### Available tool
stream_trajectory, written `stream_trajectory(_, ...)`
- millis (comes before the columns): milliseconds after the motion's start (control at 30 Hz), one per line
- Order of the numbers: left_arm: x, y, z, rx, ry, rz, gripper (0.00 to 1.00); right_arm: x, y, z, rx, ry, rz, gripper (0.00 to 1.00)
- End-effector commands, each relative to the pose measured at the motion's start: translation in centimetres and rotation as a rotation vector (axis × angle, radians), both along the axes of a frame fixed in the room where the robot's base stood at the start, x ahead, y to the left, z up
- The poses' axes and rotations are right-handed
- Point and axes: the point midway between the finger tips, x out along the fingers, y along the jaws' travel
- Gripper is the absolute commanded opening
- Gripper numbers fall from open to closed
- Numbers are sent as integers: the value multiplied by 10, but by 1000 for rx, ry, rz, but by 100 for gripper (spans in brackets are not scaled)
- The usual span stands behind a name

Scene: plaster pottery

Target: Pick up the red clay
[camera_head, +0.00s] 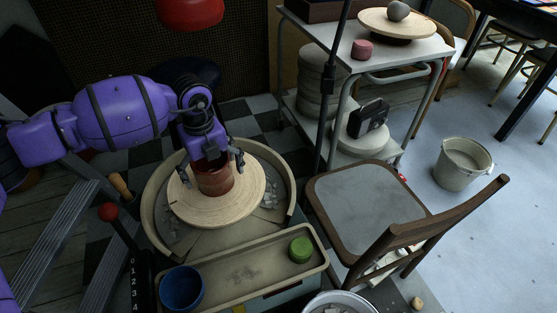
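A reddish-brown clay cylinder (214,181) stands upright on the round wooden bat (245,197) of the pottery wheel. My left gripper (213,172) comes down over it from above, with one finger on each side. The fingers are spread wide, and small gaps seem to show beside the clay; contact is hard to judge. The gripper's palm hides part of the clay's top. A smaller pinkish-red lump (362,50) sits on the trolley top at the upper right. My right gripper is not in view.
The wheel's splash pan (155,200) surrounds the bat. A front tray (238,288) holds a blue bowl (182,287) and a green piece (300,249). A chair (365,197) stands right of the wheel, near the trolley (400,57). A bucket (461,166) stands on clear floor.

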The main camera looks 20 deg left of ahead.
Motion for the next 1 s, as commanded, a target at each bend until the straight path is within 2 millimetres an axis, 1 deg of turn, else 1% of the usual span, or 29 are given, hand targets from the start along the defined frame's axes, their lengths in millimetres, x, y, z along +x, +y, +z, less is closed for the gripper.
stream_trajectory(67,-1,1,0,0,1,0,93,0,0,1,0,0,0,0)
stream_trajectory(700,-1,1,0,1,3,0,9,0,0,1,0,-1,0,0)
stream_trajectory(1000,0,1,3,1,-1,1,9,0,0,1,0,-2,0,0)
